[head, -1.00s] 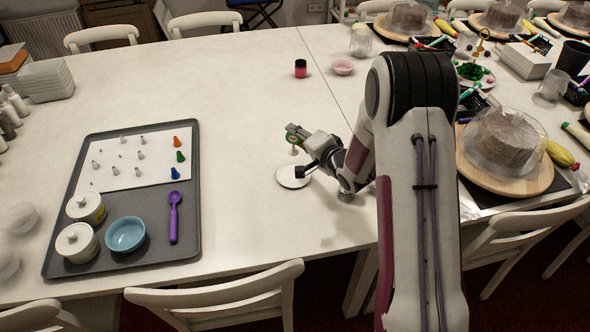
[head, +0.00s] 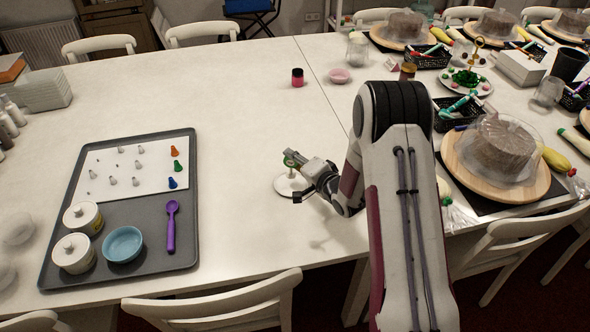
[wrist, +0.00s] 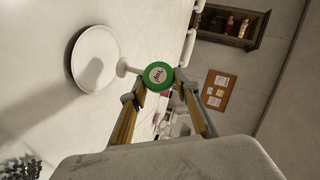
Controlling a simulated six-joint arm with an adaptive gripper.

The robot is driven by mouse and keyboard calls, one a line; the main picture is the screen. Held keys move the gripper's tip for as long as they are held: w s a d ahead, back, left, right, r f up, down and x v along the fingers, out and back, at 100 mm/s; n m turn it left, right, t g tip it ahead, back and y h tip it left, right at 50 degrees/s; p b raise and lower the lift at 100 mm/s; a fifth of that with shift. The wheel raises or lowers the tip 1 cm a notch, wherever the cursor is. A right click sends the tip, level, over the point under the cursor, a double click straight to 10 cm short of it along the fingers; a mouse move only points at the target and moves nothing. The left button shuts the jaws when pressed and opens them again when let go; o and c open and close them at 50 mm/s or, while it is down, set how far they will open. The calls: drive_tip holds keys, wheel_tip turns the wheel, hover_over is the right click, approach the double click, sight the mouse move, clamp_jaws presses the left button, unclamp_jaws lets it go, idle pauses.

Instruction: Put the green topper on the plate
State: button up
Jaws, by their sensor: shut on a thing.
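My gripper (head: 298,165) is shut on the green topper (head: 290,158), holding it above the small round white plate (head: 281,188). In the wrist view the topper (wrist: 158,75) is a green disc with a pale label in its middle, between the two fingertips. A short white stem points from the disc toward the plate (wrist: 84,48). The stem's end appears near the plate's edge in that view; I cannot tell whether it touches. A shadow falls on the plate.
A grey tray (head: 190,225) with small nozzles, two white jars, a blue bowl and a purple scoop lies on the left. Covered cakes on boards stand on the right. Table around the plate is clear.

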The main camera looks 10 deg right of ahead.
sight(295, 175)
drive_tip(key=shift+f, duration=0.1)
drive_tip(key=shift+f, duration=1.75)
drive_tip(key=shift+f, duration=0.1)
drive_tip(key=o, duration=0.8)
drive_tip(key=shift+v, duration=6.05)
drive_tip(key=shift+w, duration=0.1)
